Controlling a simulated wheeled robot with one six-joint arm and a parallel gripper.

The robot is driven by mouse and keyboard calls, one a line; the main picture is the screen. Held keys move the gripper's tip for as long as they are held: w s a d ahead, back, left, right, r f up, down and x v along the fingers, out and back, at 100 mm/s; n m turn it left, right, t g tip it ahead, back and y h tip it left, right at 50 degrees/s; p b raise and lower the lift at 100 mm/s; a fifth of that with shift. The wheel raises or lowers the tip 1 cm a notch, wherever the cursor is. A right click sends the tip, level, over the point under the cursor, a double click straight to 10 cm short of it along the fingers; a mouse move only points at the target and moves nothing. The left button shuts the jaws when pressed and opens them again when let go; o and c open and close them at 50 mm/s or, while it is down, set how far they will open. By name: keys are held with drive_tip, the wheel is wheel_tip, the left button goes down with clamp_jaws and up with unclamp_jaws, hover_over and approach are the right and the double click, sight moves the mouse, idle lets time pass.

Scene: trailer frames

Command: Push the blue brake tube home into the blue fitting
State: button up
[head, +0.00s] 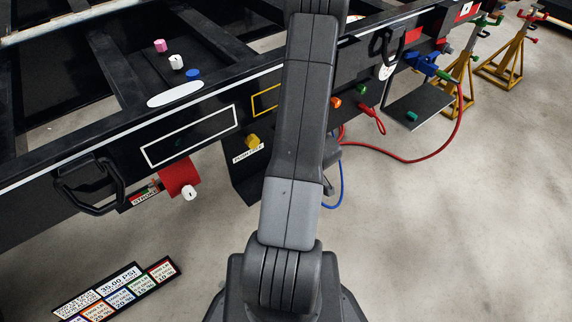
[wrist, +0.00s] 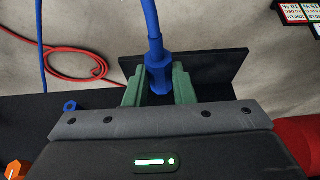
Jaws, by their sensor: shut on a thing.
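The blue brake tube (wrist: 152,20) comes down from the top of the wrist view into a thicker blue end piece. My gripper (wrist: 160,80) has its green fingers shut on that end piece, one on each side. The tip of the tube is hidden between the fingers and behind the gripper body. A small blue ring (wrist: 70,106) shows on the dark rail to the left of the fingers; I cannot tell if it is the blue fitting. In the head view my arm hides the gripper, and a loop of the blue tube (head: 341,190) hangs beside it.
A dark plate (wrist: 220,68) stands close behind the fingers. A red hose (head: 410,160) loops over the floor at the right. Yellow (head: 252,141), orange (head: 335,102) and green (head: 361,89) parts sit along the trailer rail. The floor at the lower right is clear.

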drive_tip(key=s+d, duration=0.5)
drive_tip(key=s, duration=0.1)
drive_tip(key=shift+s, duration=0.4)
drive_tip(key=shift+w+a, duration=0.1)
